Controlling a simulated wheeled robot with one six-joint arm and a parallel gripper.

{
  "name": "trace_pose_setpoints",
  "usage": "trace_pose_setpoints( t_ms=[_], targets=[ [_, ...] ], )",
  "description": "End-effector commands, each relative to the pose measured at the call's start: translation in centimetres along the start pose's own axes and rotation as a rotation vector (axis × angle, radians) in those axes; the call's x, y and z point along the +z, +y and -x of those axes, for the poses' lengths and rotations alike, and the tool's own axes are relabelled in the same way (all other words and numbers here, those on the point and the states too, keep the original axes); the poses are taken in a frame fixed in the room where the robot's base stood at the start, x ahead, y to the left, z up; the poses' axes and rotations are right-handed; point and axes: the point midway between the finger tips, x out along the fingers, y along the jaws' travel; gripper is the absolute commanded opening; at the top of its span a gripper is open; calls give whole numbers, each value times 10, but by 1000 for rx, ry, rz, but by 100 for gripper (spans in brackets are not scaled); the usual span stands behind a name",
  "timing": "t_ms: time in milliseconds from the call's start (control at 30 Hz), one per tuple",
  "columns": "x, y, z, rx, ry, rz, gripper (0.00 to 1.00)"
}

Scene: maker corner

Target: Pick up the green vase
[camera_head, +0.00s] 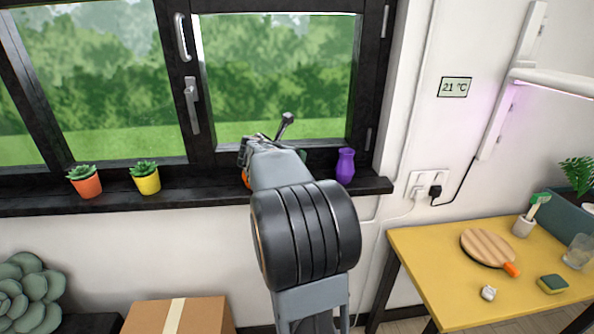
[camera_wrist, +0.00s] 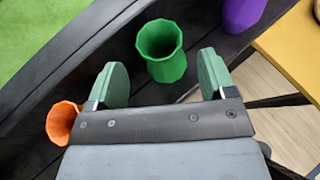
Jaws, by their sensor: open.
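The green vase (camera_wrist: 165,55) stands on the dark window sill in the wrist view, its open mouth facing up. My gripper (camera_wrist: 163,80) is open, with one green-padded finger to the left of the vase and one to the right. The vase is between and slightly beyond the fingertips, and I see no contact. In the head view my arm hides the vase, and most of my gripper (camera_head: 272,150) is hidden as well.
A purple vase (camera_head: 345,166) stands on the sill (camera_head: 210,200) to the right. An orange vase (camera_wrist: 62,122) is close to my left finger. Two potted succulents (camera_head: 146,178) (camera_head: 85,182) stand further left. A yellow table (camera_head: 425,250) is at the right.

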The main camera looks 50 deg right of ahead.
Motion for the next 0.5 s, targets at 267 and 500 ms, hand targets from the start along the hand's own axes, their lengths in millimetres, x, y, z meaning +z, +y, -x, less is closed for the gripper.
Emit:
trace_pose_setpoints(
  t_ms=[267,500],
  targets=[
    [-2,0,-19,-2,3,1,76],
    [-3,0,-50,-1,2,-1,76]
  ],
)
